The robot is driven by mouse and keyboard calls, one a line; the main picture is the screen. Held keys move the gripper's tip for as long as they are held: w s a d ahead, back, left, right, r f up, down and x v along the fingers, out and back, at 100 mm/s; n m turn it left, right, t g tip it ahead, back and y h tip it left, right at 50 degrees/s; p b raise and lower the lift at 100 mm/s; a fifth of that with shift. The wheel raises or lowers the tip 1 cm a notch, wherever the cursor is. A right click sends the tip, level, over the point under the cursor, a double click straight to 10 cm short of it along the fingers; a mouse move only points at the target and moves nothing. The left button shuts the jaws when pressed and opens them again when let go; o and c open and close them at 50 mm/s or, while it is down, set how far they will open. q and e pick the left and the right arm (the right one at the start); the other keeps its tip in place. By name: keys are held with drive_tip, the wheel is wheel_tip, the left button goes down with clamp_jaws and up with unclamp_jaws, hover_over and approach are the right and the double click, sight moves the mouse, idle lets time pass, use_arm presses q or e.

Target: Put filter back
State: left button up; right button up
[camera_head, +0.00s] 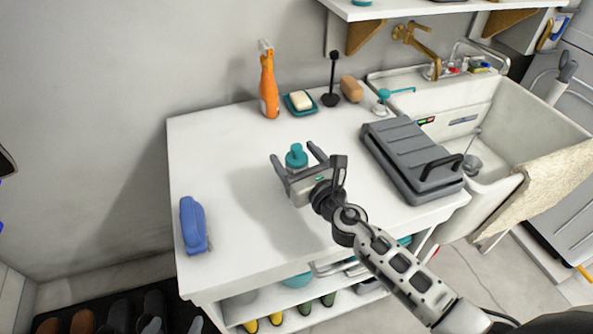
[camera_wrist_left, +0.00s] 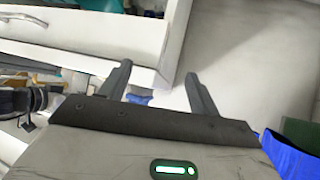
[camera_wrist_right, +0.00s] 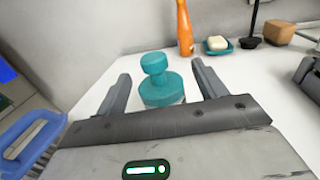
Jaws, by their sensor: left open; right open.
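A teal round-knobbed piece (camera_head: 296,156), which may be the filter, appears to stand upright on the white table. In the right wrist view its knob and wide teal collar (camera_wrist_right: 160,88) show between the fingers; its lower part is hidden behind my gripper. My right gripper (camera_head: 293,150) is open around it, with a visible gap to the left finger and the right finger close to its side. My left gripper (camera_wrist_left: 159,70) is open and empty in the left wrist view, apart from the white furniture beyond it. I cannot make it out in the head view.
A sink (camera_head: 520,125) adjoins on the right. The table's left middle is clear.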

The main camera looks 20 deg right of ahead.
drive_tip(key=shift+w, duration=0.15)
drive_tip(key=c, duration=1.2)
drive_tip(key=shift+r, duration=0.1)
drive_tip(key=shift+c, duration=0.2)
